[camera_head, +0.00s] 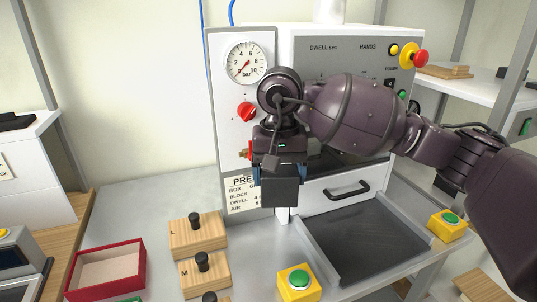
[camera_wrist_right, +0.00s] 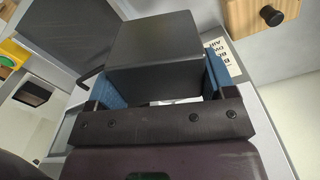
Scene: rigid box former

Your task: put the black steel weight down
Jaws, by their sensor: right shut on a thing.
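The black steel weight (camera_head: 280,191) is a dark block held in my right gripper (camera_head: 281,172), in front of the machine. In the right wrist view the weight (camera_wrist_right: 165,60) sits between the two blue fingers of my right gripper (camera_wrist_right: 165,85), which are shut on its sides. The weight is up in the air, above the grey bench top. My left gripper is not in view.
The machine's tray (camera_head: 370,243) is pulled out and looks empty. Wooden blocks with black knobs (camera_head: 197,233), a red box (camera_head: 106,270), and yellow boxes with green buttons (camera_head: 298,283) stand on the bench. The bench top (camera_head: 130,208) is bare at the back left.

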